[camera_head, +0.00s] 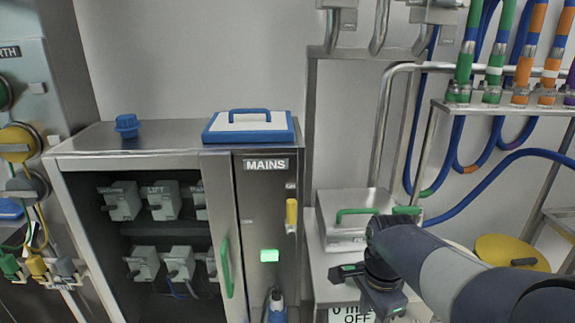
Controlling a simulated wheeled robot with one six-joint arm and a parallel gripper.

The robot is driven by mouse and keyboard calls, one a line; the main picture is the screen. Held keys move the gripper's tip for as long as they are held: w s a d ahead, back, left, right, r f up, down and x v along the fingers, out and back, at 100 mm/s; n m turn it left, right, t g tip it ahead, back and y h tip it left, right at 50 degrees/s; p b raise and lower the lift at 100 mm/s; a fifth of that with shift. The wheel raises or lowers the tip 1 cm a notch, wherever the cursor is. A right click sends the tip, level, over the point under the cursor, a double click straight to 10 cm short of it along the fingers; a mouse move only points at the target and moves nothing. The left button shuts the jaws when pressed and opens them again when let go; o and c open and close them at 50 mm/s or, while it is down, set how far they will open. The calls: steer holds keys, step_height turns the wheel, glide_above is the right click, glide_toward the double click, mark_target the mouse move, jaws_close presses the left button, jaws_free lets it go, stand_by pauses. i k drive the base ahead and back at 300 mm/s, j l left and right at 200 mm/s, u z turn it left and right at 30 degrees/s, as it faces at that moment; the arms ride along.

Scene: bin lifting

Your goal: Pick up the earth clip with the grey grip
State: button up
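What looks like the earth clip with the grey grip (65,268) hangs at the lower left edge, below the panel whose label is cut to "RTH". A yellow clip (37,267) and a green clip (9,265) hang to its left. A grey reel (22,187) sits above, with thin cables running down. My gripper (372,292) is at the lower right, far from the clips, beside the MAINS cabinet. It is dark with green marks. Its fingertips are not clear, so I cannot tell whether it is open. I see nothing held.
The MAINS cabinet (265,185) stands between my gripper and the clips, with a green handle (226,268) on its front. A blue-and-white lidded box (248,127) and blue cap (126,126) sit on top. A steel box (345,215) and pipe rack are at right.

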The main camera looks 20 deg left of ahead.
mark_target(65, 265)
steer(key=k+j, duration=0.1)
steer(key=j, duration=0.3)
steer(key=k+j+z, duration=0.1)
steer(key=j, duration=0.25)
steer(key=k+j, duration=0.1)
steer(key=j, duration=0.3)
steer(key=k+j+z, duration=0.1)
steer(key=j, duration=0.3)
steer(key=k+j, duration=0.15)
steer(key=j, duration=0.2)
steer(key=k+j, duration=0.1)
steer(key=j, duration=0.25)
steer(key=j+z, duration=0.1)
steer(key=j, duration=0.55)
steer(key=k+j+z, duration=0.1)
steer(key=j, duration=0.5)
steer(key=k+j+z, duration=0.1)
steer(key=j, duration=0.55)
steer(key=i+j, duration=0.1)
steer(key=j, duration=0.25)
steer(key=i+j, duration=0.1)
steer(key=j, duration=0.3)
